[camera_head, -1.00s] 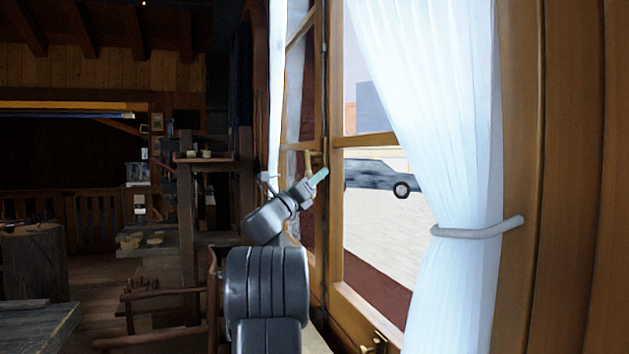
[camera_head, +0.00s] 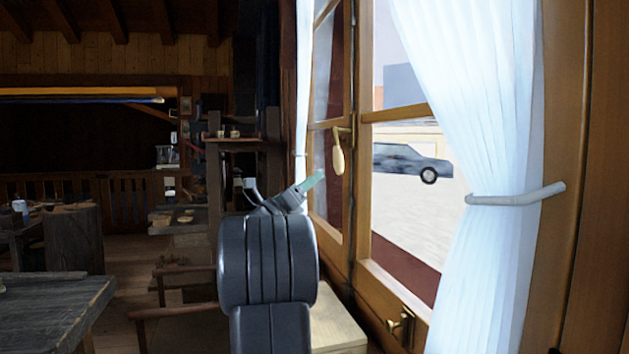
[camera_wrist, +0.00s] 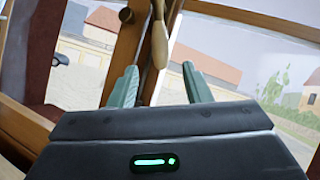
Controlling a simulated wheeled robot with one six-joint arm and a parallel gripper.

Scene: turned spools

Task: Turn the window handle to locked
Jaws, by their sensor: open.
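The window handle (camera_head: 338,158) is a pale wooden grip on a brass mount, on the middle frame of the window. In the head view its grip hangs downward. My gripper (camera_head: 312,181) is to the left of the handle and a little lower, apart from it. In the wrist view the handle (camera_wrist: 159,42) hangs ahead, with its lower end in the gap between the two green fingertips (camera_wrist: 158,82) and slightly beyond them. The fingers are open and hold nothing.
A white curtain (camera_head: 480,140) with a tieback (camera_head: 515,195) hangs at the right of the window. A brass latch (camera_head: 402,325) sits low on the frame. A dark wooden table (camera_head: 55,305) stands at the lower left.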

